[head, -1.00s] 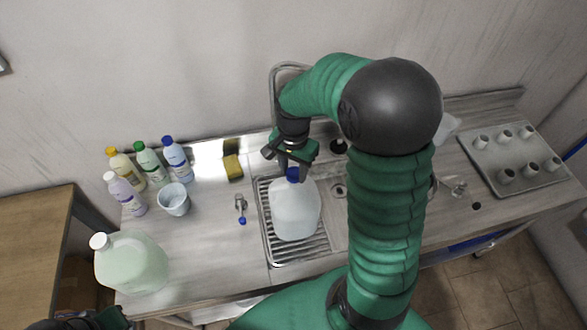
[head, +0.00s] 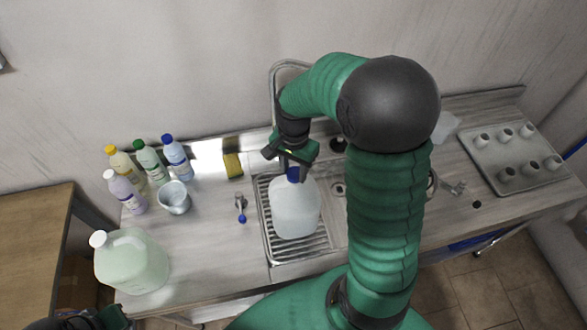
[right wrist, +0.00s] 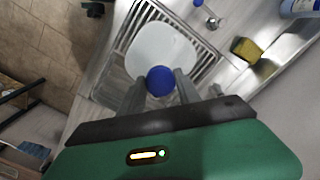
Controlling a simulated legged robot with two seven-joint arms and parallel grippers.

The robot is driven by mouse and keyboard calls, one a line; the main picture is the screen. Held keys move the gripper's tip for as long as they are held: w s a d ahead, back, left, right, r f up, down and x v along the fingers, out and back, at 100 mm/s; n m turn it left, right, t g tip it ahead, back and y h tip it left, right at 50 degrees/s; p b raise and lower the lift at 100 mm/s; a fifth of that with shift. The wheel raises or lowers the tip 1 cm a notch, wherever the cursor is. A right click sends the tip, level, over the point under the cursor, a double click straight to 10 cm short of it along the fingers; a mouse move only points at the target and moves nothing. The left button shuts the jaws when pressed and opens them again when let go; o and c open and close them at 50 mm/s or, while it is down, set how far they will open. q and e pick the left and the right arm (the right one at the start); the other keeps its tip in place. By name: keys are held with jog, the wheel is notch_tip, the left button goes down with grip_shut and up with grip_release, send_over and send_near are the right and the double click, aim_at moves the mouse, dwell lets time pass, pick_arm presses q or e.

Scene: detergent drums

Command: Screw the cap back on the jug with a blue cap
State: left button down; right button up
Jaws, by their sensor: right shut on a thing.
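A translucent white jug (head: 295,209) stands on the ribbed metal drainer (head: 263,222) in the head view. Its blue cap (head: 293,174) is at the jug's mouth. My right gripper (head: 288,165) is above the jug and shut on the cap. In the right wrist view the blue cap (right wrist: 160,81) sits between the two grey fingers, with the jug (right wrist: 160,50) beyond it. I cannot tell how far the cap is threaded. My left gripper (head: 115,318) only just shows at the bottom left edge; its fingers cannot be made out.
A large jug with a white cap (head: 132,262) stands at the counter's left. Several bottles (head: 150,163), a cup (head: 173,198), a small blue-ended tap (head: 241,207) and a yellow sponge (head: 233,166) are left of the drainer. A tray of cups (head: 515,155) lies at the right.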

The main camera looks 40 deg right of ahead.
jog(key=shift+f, duration=0.25)
dwell(0.5)
jog(key=m+p, duration=0.1)
jog(key=m, duration=0.2)
jog(key=shift+r, duration=0.1)
jog(key=shift+m+p, duration=0.4)
jog(key=shift+m, duration=1)
jog(key=shift+m+p, duration=0.55)
jog(key=shift+m, duration=0.05)
jog(key=m+p, duration=0.2)
jog(key=m, duration=0.1)
jog(key=shift+w+m, duration=0.1)
jog(key=shift+m, duration=0.2)
jog(key=shift+m+p, duration=0.4)
jog(key=shift+p, duration=0.05)
